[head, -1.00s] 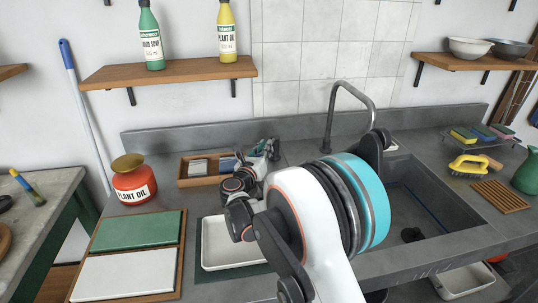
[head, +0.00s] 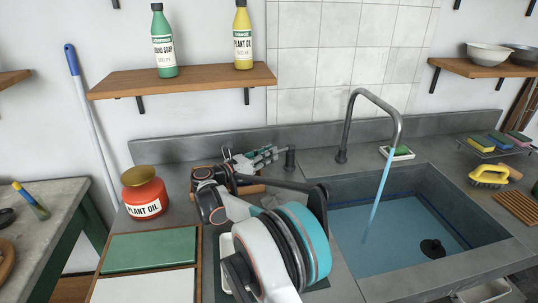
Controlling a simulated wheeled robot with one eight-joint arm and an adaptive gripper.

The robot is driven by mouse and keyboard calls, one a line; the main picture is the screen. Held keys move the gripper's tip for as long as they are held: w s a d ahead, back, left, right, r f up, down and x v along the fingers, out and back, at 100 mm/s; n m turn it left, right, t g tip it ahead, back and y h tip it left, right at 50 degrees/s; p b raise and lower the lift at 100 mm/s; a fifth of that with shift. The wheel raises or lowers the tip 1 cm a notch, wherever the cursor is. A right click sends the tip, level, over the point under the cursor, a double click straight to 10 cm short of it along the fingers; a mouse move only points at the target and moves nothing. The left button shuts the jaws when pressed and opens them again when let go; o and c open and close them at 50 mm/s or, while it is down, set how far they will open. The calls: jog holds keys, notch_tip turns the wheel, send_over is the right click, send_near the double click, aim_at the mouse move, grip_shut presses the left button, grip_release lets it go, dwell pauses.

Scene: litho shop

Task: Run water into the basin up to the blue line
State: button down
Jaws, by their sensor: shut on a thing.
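The basin (head: 470,203) is sunk in the grey counter and holds blue-tinted water (head: 395,242). A stream of water (head: 378,190) runs from the curved tap spout (head: 375,96) into it. A dark blue line shows on the basin wall close to the water's edge; I cannot tell the exact gap. A black round plug (head: 432,248) shows in the water. My gripper (head: 276,155) is left of the spout, its fingers shut at the short dark tap handle (head: 291,158). The grip itself is small and partly hidden.
A red plant oil jar (head: 145,195) and green and white boards (head: 150,250) lie left of my arm. A soap dish (head: 397,153) sits behind the basin. A yellow brush (head: 490,176) and a wooden rack (head: 515,208) are on the right.

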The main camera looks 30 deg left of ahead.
dwell(0.3)
jog(key=c, duration=1.7)
grip_release()
jog(key=shift+o, duration=0.2)
jog(key=v, duration=1.2)
jog(key=shift+f, duration=0.1)
